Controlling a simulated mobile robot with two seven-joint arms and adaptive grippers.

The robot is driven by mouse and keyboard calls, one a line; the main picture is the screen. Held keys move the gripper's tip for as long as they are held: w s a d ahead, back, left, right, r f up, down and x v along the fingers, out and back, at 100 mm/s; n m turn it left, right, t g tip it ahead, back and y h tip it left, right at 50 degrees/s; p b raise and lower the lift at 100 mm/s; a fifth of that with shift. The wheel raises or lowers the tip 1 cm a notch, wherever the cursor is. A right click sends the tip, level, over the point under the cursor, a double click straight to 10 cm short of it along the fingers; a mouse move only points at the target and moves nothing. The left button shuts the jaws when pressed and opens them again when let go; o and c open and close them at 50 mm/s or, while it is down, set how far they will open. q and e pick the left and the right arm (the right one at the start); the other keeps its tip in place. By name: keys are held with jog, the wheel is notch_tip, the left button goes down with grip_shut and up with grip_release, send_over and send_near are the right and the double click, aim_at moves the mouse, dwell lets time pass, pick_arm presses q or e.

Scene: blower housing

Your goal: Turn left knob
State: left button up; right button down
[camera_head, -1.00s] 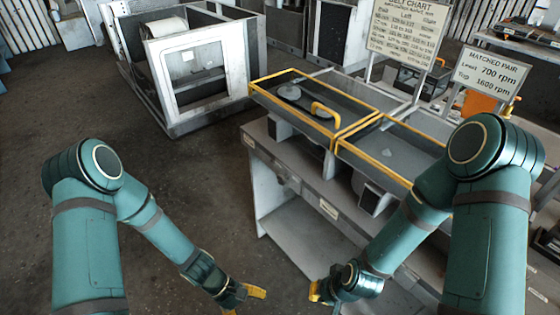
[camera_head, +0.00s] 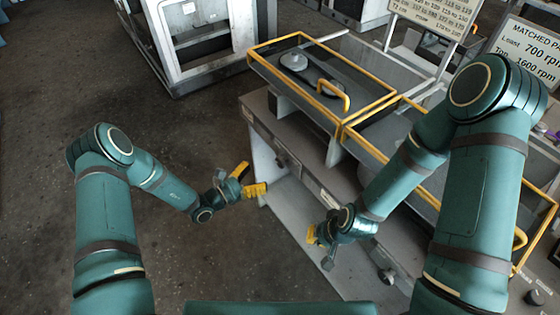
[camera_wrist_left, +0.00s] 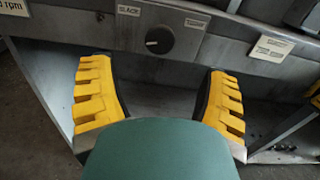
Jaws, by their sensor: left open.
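A dark round knob (camera_wrist_left: 160,39) sits on the grey front panel beside a label reading "SLADE" or similar, at the top middle of the left wrist view. My left gripper (camera_wrist_left: 158,70) is open and empty, its two yellow-padded fingers spread wide on either side below the knob and apart from it. In the head view my left gripper (camera_head: 250,180) is in front of the left end of the grey bench (camera_head: 262,140). My right gripper (camera_head: 314,236) is near the bench front, lower right; its finger opening is not clear.
Yellow-railed glass-topped trays (camera_head: 330,85) cover the bench top. Another knob (camera_head: 388,275) shows on the bench front at lower right. A white-framed machine (camera_head: 205,40) stands behind left. Signs (camera_head: 525,50) stand at the back right. The floor at left is clear.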

aim_at(279, 163)
pick_arm(q)
jog(key=x, duration=0.9)
jog(key=shift+w+d, duration=0.15)
jog(key=shift+d, duration=0.1)
jog(key=c, duration=1.2)
